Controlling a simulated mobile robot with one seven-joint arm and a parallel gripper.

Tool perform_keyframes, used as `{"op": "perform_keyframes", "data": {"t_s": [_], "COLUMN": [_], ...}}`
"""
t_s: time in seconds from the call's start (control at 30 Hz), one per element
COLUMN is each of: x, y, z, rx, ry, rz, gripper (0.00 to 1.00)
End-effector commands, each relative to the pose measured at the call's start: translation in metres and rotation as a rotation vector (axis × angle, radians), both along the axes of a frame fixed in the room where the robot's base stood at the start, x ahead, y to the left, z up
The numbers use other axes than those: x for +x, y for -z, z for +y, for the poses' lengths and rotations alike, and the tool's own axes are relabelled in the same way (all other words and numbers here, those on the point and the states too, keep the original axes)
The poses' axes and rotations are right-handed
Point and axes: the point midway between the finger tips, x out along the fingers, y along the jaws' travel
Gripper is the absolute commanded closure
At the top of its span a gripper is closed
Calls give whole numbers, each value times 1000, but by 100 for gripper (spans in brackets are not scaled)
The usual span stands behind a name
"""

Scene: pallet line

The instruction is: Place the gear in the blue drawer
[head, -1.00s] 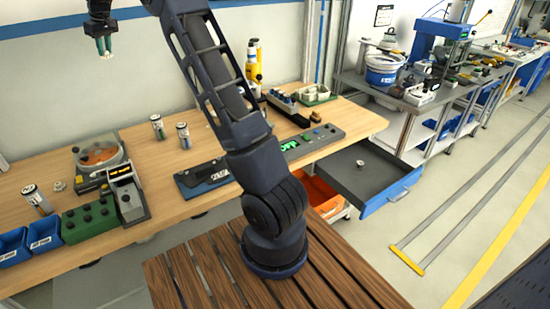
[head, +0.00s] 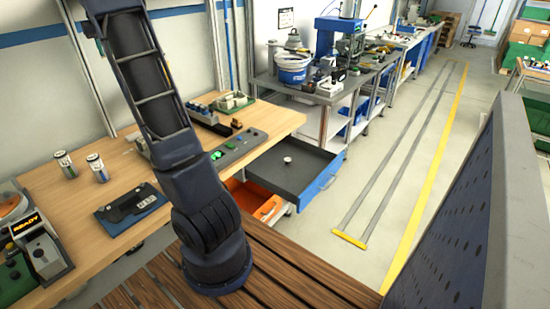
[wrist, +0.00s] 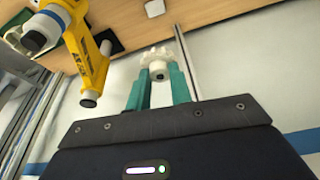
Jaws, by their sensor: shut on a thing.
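My gripper (wrist: 158,88) has teal fingers, shut on a pale, toothed gear (wrist: 154,56) in the wrist view. The gear is held at the fingertips. Neither gripper nor gear shows in the head view, where only my arm is seen. The blue drawer (head: 323,180) is pulled open at the right end of the wooden bench, with a blue front and a dark grey inside. A small pale round piece (head: 288,160) lies in it towards the back; the rest of its floor looks bare.
An orange drawer (head: 268,208) hangs partly open below the blue one. A yellow tool (wrist: 84,50) is close beside the gripper in the wrist view. The bench (head: 85,205) holds two cans and a dark tablet-like panel. A perforated dark panel (head: 460,215) stands at right.

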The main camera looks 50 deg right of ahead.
Motion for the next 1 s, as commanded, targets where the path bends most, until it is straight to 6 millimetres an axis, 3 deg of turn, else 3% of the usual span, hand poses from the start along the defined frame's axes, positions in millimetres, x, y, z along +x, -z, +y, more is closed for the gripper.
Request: {"op": "perform_keyframes", "data": {"t_s": [0.1,0.27,0.5,0.77,1.0], "x": [-24,-62,-129,-215,-304], "y": [-2,-3,-3,1,9], "z": [-45,-102,-183,-258,-314], "rx": [0,-1,0,-1,1], "ry": [87,208,395,601,795], "rz": [0,-1,-1,0,-2], "gripper": [100,100,100,100,100]}}
